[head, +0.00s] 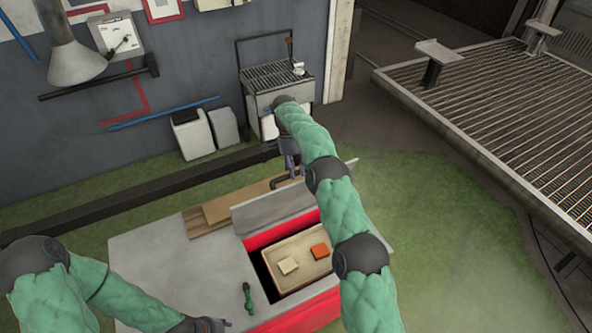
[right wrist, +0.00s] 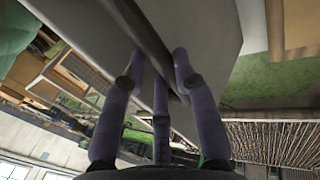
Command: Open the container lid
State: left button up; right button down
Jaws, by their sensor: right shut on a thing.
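The red container (head: 300,314) stands in the grey bench top with its opening uncovered. Its grey lid (head: 268,212) is raised and tilted at the far side of the opening. My right gripper (head: 290,172) is at the lid's upper edge, partly hidden by my arm. In the right wrist view its fingers (right wrist: 160,85) close around a dark bar-like handle (right wrist: 148,32) on the grey lid (right wrist: 90,28). My left gripper (head: 215,325) is low at the bottom edge, beside the container, and its fingers are not clear.
Inside the container is a beige tray (head: 290,250) with a cream block (head: 288,265) and an orange block (head: 320,251). A small green object (head: 248,297) lies on the bench (head: 150,250). Wooden boards (head: 215,212) lie behind it. A grill (head: 275,80) stands farther back.

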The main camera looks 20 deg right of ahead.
jog(key=shift+s+a+f, duration=0.15)
jog(key=shift+f, duration=0.5)
jog(key=c, duration=0.9)
grip_release()
jog(key=shift+c, duration=0.2)
jog(key=shift+w, duration=0.45)
jog(key=shift+s+r, duration=0.2)
jog(key=shift+r, duration=0.1)
pick_arm(q)
jog(key=shift+w, duration=0.2)
pick_arm(e)
notch_tip(320, 180, up, 10)
jog(key=shift+f, duration=0.15)
pick_arm(q)
jog(key=shift+s+f, duration=0.1)
jog(key=shift+s, duration=0.05)
pick_arm(e)
jog(key=shift+f, duration=0.1)
